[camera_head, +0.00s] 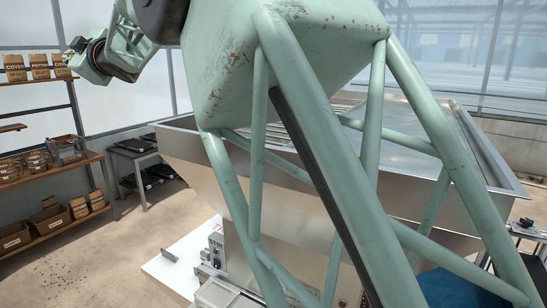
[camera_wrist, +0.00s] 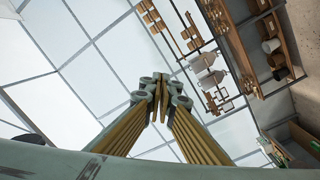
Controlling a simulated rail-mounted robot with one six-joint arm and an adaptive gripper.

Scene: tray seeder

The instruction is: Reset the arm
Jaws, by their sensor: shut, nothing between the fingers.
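My arm is raised at the upper left of the head view, with its wrist end (camera_head: 88,60) up beside the window wall and high above the floor. The fingers cannot be made out there. In the wrist view my gripper (camera_wrist: 161,90) has its two ribbed, yellowish fingers brought together at their tips. The fingers are shut with nothing between them, and they touch nothing that I can see.
A large metal hopper (camera_head: 185,150) stands behind my green frame, which hides much of it. Wooden shelves (camera_head: 50,172) with boxes and baskets line the left wall. A dark side table (camera_head: 135,153) stands near them. Open floor (camera_head: 115,255) lies between shelves and hopper.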

